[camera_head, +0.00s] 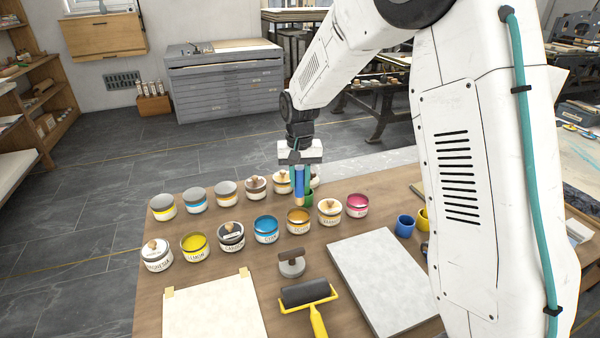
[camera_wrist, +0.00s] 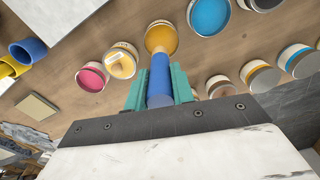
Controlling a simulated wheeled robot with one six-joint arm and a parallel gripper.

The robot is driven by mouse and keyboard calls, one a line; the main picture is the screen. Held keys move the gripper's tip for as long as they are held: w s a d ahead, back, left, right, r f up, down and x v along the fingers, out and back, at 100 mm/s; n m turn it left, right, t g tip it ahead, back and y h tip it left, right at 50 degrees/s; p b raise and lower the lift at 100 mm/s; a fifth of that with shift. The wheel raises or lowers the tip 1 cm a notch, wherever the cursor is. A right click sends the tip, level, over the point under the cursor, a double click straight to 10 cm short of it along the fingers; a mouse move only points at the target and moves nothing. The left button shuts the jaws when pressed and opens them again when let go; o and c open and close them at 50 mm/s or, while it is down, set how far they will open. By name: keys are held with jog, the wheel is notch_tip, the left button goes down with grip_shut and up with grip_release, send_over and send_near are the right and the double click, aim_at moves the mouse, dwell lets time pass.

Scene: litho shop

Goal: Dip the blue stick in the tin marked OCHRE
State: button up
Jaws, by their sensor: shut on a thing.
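My gripper (camera_head: 299,175) is shut on the blue stick (camera_head: 299,186) and holds it upright, pointing down. In the wrist view the stick (camera_wrist: 160,78) stands between the teal fingers (camera_wrist: 160,90). An open tin of orange-brown paint (camera_head: 298,222) stands in the front row, just below the stick in the head view. It also shows in the wrist view (camera_wrist: 161,38), at the stick's far end. Its label is too small to read surely, but its colour fits ochre. I cannot tell whether the stick's lower end is above the rim or inside it.
A cyan tin (camera_head: 266,229) stands left of the orange-brown one, and a lidded tin (camera_head: 330,212) and a magenta tin (camera_head: 357,206) stand right. More tins stand behind. A roller (camera_head: 306,293), a knobbed stamp (camera_head: 291,263) and a grey slab (camera_head: 383,280) lie in front.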

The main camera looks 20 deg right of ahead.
aim_at(298, 204)
jog(key=f, duration=0.3)
jog(key=shift+a, duration=0.25)
jog(key=shift+f, duration=0.95)
jog(key=shift+f, duration=0.55)
dwell(1.0)
jog(key=shift+r, duration=3.55)
